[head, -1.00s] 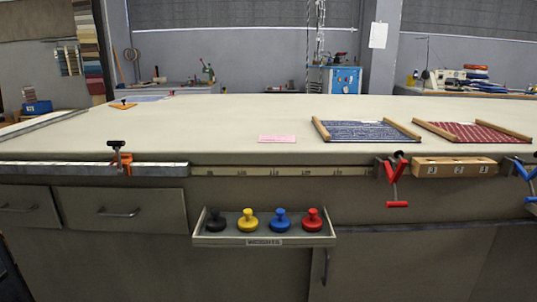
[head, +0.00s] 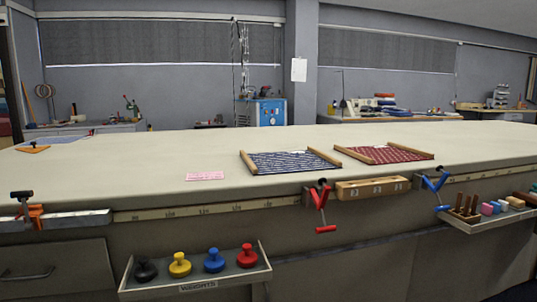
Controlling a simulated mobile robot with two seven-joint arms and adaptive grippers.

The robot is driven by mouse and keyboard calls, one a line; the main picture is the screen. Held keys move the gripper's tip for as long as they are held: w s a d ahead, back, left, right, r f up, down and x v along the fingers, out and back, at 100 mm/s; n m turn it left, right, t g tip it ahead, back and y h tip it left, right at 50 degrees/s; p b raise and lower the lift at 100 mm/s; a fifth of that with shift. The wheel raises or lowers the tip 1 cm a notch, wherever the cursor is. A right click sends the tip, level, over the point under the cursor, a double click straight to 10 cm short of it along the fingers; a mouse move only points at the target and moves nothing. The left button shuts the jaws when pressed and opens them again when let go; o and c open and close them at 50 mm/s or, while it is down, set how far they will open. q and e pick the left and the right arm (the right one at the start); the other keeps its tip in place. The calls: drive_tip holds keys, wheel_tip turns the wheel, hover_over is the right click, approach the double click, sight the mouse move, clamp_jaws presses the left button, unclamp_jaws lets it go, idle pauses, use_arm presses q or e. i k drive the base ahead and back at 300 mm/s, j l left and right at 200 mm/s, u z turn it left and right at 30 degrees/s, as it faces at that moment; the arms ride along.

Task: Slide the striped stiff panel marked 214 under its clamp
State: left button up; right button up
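A blue panel with a white line pattern and wooden end bars (head: 290,162) lies flat on the table. A red panel with a pale pattern and wooden bars (head: 385,153) lies to its right. No number can be read on either panel, so I cannot tell which is 214. A red clamp (head: 320,206) hangs at the table's front edge below the blue panel. A blue clamp (head: 436,188) is on the edge further right. An orange and black clamp (head: 27,208) sits on the metal rail at left. Both panels lie apart from the clamps. Neither gripper is in view.
A pink card (head: 205,176) lies left of the blue panel. A numbered wooden block (head: 372,187) is on the front edge between the red and blue clamps. A weights tray (head: 196,288) and a tray with colored pieces (head: 470,224) jut out in front. The left tabletop is mostly clear.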

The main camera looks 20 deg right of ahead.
sight(310, 159)
drive_tip(key=i+l+u, duration=0.1)
drive_tip(key=l+u, duration=0.4)
drive_tip(key=u, duration=0.2)
drive_tip(key=l+u, duration=0.25)
drive_tip(key=u, duration=0.15)
drive_tip(key=l+u, duration=0.2)
drive_tip(key=l, duration=0.4)
drive_tip(key=k+l+u, duration=0.15)
drive_tip(key=l, duration=0.4)
drive_tip(key=i, duration=0.05)
